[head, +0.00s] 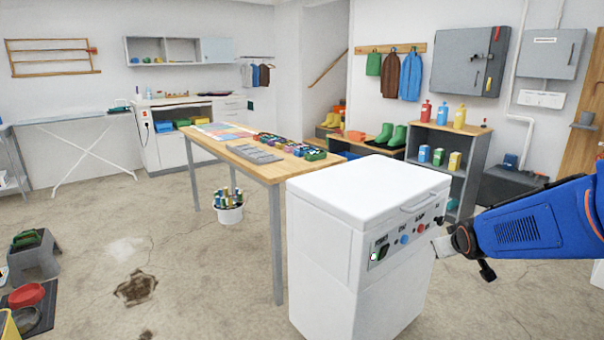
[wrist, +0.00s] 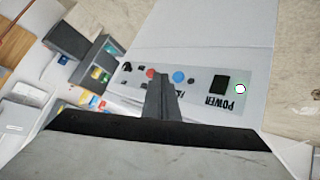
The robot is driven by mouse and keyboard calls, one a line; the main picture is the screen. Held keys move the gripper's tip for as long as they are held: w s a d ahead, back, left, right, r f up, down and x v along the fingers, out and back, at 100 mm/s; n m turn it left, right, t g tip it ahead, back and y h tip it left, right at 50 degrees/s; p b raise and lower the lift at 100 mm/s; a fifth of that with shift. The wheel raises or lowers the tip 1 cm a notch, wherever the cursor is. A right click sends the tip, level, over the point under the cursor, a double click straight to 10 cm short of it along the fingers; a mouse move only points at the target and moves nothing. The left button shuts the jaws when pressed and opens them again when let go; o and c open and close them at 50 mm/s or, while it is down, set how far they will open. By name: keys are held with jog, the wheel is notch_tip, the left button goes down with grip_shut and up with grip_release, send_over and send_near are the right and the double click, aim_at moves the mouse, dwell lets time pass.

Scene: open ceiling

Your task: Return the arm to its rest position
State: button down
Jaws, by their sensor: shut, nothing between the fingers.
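My arm (head: 535,222), blue and black, reaches in from the right edge in the head view. My gripper (head: 438,246) is just right of the front panel of a white box-shaped machine (head: 340,225). In the wrist view the fingers of my gripper (wrist: 158,82) are together and hold nothing. They overlap the control panel in that view, but I cannot tell if they touch it. The panel (wrist: 195,90) has a dark switch marked POWER (wrist: 219,86), a blue button (wrist: 179,78) and a red button (wrist: 150,73). A small round white spot (wrist: 240,89) is beside the switch.
A wooden-topped table (head: 225,147) with several coloured items stands behind the machine. A grey shelf (head: 470,140) with bottles stands at the back right. A white bucket (head: 229,215) is under the table. The concrete floor (head: 220,285) at front left has free room around a dark patch.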

jog(key=s+a+m+g+y, duration=0.1)
jog(key=s+a, duration=0.5)
jog(key=s, duration=1)
jog(key=s+a+g+y, duration=0.1)
jog(key=s+a+g, duration=0.3)
jog(key=s, duration=1.2)
jog(key=shift+s+a+r+m, duration=0.2)
jog(key=shift+s+a+m, duration=0.15)
jog(key=shift+a, duration=0.7)
